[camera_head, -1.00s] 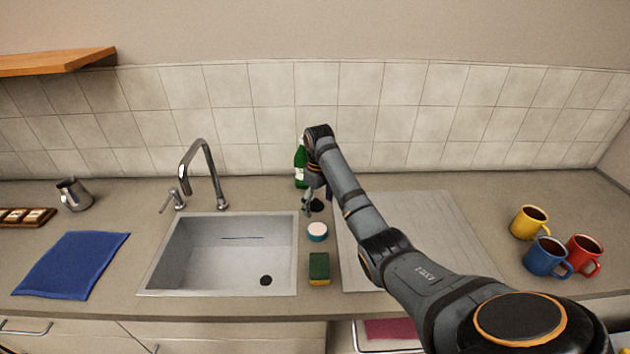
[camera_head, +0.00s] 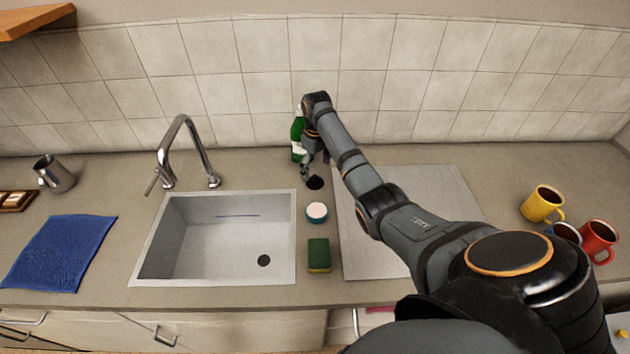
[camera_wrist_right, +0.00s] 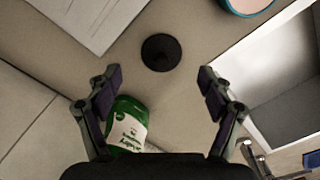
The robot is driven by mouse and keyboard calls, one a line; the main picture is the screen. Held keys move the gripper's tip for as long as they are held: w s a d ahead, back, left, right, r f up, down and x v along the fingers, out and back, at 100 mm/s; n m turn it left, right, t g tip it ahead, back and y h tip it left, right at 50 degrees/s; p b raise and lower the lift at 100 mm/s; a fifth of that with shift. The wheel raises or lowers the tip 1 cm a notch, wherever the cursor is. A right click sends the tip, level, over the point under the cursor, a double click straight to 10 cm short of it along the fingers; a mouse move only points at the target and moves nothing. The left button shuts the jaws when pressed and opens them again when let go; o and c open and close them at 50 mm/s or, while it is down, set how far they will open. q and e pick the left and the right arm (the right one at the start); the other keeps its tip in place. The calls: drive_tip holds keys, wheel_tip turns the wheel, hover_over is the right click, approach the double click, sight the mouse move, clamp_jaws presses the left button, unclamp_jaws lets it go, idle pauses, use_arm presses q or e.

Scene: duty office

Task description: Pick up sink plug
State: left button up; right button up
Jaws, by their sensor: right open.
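The sink plug (camera_head: 315,183) is a small black disc lying on the counter right of the sink, behind the round white and teal tub (camera_head: 317,212). In the right wrist view the plug (camera_wrist_right: 161,52) shows whole, with a darker raised middle. My right gripper (camera_head: 306,171) is beside and just behind the plug in the head view. In the wrist view its two fingers (camera_wrist_right: 157,74) are spread wide and empty, with the plug beyond and between them. I cannot tell the exact height gap. My left gripper is not in view.
A green bottle (camera_head: 298,138) stands close behind my right gripper. The sink (camera_head: 210,240) with its tap (camera_head: 190,150) is to the left. A green sponge (camera_head: 319,256) lies in front of the tub. A pale drainboard (camera_head: 385,262) is to the right, with mugs (camera_head: 542,204) beyond.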

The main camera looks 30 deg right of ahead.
sight(315, 177)
drive_tip(key=f, duration=0.2)
drive_tip(key=f+p, duration=0.1)
drive_tip(key=f, duration=0.1)
drive_tip(key=shift+w+a, duration=0.1)
drive_tip(key=shift+a, duration=0.1)
drive_tip(key=shift+d+f, duration=0.1)
drive_tip(key=shift+f, duration=0.35)
drive_tip(key=shift+r, duration=0.1)
drive_tip(key=c, duration=0.6)
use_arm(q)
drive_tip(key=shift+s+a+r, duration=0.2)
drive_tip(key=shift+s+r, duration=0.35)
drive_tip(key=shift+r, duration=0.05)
use_arm(e)
clamp_jaws()
